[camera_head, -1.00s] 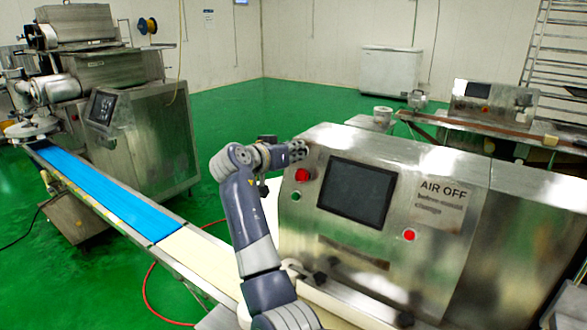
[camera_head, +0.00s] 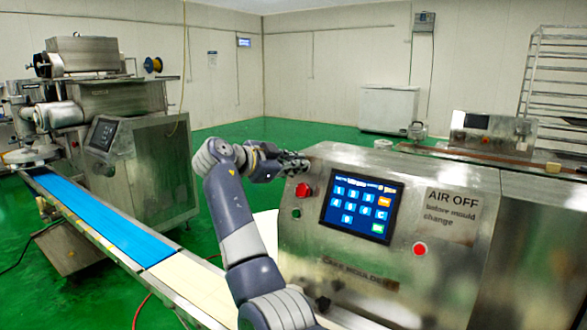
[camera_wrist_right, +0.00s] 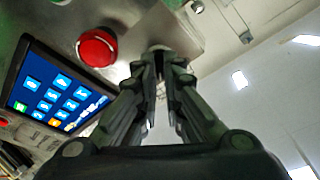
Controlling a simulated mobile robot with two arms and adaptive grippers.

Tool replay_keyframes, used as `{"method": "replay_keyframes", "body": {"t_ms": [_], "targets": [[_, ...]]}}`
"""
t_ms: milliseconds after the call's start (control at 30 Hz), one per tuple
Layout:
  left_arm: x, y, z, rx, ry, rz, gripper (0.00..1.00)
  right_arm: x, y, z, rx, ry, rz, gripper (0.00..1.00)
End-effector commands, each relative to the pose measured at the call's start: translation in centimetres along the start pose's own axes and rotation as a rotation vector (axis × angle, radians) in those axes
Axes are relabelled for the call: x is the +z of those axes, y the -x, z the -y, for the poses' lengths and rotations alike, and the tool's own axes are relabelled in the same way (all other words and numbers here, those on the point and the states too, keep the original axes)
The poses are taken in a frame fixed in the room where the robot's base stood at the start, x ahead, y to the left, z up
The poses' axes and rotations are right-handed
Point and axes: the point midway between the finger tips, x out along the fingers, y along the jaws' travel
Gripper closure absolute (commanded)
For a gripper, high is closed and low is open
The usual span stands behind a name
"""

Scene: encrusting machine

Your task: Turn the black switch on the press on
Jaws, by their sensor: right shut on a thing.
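The press (camera_head: 455,255) is a steel box at the right in the head view. Its slanted front has a screen (camera_head: 360,204), now lit blue with a keypad, and a red button (camera_head: 303,190). My right gripper (camera_head: 298,166) is at the panel's upper left, just above the red button. In the right wrist view its two fingers (camera_wrist_right: 160,58) meet at the panel beside the red button (camera_wrist_right: 97,47), shut on the black switch. The switch itself is hidden behind the fingertips. My left gripper is in neither view.
A conveyor with a blue belt (camera_head: 90,217) runs from the machine (camera_head: 140,150) at the left towards the press. A small green button (camera_head: 296,213) and another red button (camera_head: 420,249) sit on the press front. Open green floor lies behind.

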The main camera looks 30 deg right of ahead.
Motion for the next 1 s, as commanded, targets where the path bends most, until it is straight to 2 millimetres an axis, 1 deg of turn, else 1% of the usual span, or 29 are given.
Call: {"method": "replay_keyframes", "body": {"t_ms": [33,300,833,867,900,933,1000], "targets": [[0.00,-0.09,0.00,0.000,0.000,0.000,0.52,-0.06,-0.26,-0.04,0.007,-0.024,-0.001,1.00],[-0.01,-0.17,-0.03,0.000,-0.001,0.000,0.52,-0.06,-0.26,-0.03,0.026,-0.110,-0.001,1.00],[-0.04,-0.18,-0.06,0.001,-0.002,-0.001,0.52,-0.08,-0.26,0.00,0.030,-0.130,-0.001,1.00],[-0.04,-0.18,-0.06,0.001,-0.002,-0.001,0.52,-0.08,-0.26,-0.01,0.030,-0.130,-0.001,0.85],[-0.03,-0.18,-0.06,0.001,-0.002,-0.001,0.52,-0.09,-0.25,-0.01,0.030,-0.130,-0.001,0.76],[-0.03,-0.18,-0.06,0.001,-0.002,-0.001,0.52,-0.08,-0.24,-0.01,0.030,-0.130,-0.001,0.72],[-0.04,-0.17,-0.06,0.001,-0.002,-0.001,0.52,-0.06,-0.20,0.00,0.030,-0.129,-0.001,0.72]]}}
